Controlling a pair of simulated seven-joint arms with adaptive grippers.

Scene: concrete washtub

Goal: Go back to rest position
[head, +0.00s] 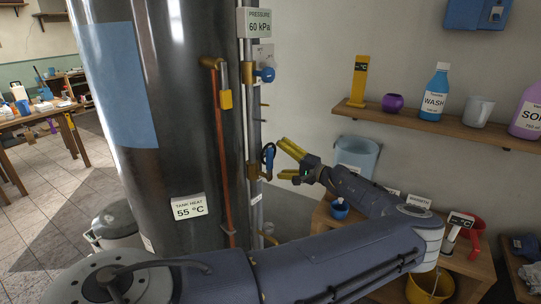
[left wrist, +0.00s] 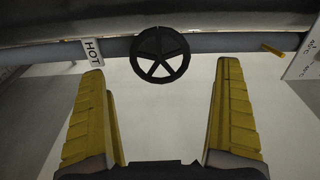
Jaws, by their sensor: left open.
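My left gripper (head: 284,159) is open and empty, with two yellow fingers pointing left toward the pipe beside the tank. A dark blue valve handle (head: 269,157) on that pipe is just beyond the fingertips, apart from them in the head view. In the left wrist view, the open fingers of my left gripper (left wrist: 161,68) stand wide to both sides. A black spoked handwheel (left wrist: 160,55) shows centred between and beyond them, on a grey pipe (left wrist: 215,42) beside a "HOT" tag (left wrist: 92,52). My right gripper is not in view.
A large dark tank (head: 165,130) stands left of my gripper, with a copper pipe (head: 222,150) on its side. A wall shelf (head: 430,124) holds bottles and cups at right. A lower wooden shelf (head: 468,262) and yellow bucket (head: 430,288) lie near my forearm.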

